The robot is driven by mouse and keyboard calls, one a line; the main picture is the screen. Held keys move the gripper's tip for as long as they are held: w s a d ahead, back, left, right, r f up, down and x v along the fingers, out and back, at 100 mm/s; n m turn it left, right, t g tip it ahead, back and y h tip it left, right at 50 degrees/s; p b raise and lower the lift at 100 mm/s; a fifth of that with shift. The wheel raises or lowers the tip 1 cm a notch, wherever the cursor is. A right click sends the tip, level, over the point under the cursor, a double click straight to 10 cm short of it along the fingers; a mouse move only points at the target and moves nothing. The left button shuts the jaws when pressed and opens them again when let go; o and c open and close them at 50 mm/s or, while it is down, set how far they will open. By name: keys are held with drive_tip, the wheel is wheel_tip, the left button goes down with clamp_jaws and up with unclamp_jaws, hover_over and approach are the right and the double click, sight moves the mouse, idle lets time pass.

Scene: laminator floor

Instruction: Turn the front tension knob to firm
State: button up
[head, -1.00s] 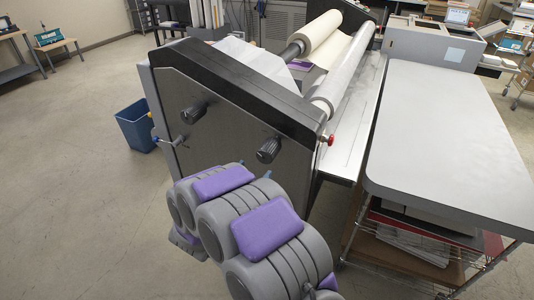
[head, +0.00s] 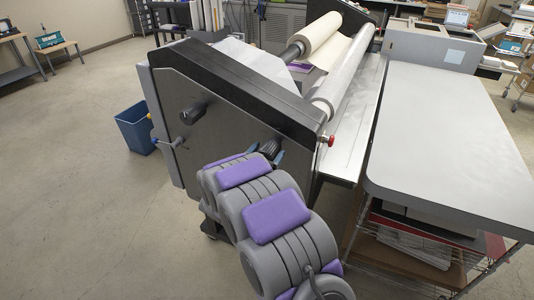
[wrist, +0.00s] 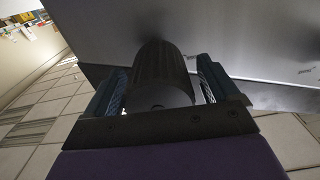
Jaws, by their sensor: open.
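The laminator's dark side panel (head: 180,135) carries two black ribbed knobs. The left knob (head: 192,112) is clear of me. The right knob (head: 270,146), nearer the red button, is partly hidden by my arm and gripper. In the wrist view the ribbed knob (wrist: 158,75) stands between the two blue-grey fingers of my gripper (wrist: 163,88). The fingers are open, one on each side, with a visible gap at least on the right. I cannot read the knob's setting or any marking on the panel.
A red button (head: 330,141) sits on the panel's right edge. A crank handle (head: 166,142) sticks out at the left, by a blue bin (head: 137,127). A grey table (head: 450,145) with a wire shelf below stands close on the right. Floor at the left is open.

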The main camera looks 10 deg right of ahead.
drive_tip(key=shift+c, duration=0.2)
drive_tip(key=c, duration=1)
drive_tip(key=shift+m+b, duration=0.45)
drive_tip(key=shift+m, duration=0.05)
drive_tip(key=m+b, duration=0.4)
drive_tip(key=shift+f+m, duration=0.15)
drive_tip(key=shift+m, duration=0.25)
drive_tip(key=m+b, duration=0.3)
drive_tip(key=m, duration=0.2)
drive_tip(key=shift+b, duration=0.4)
drive_tip(key=o, duration=1)
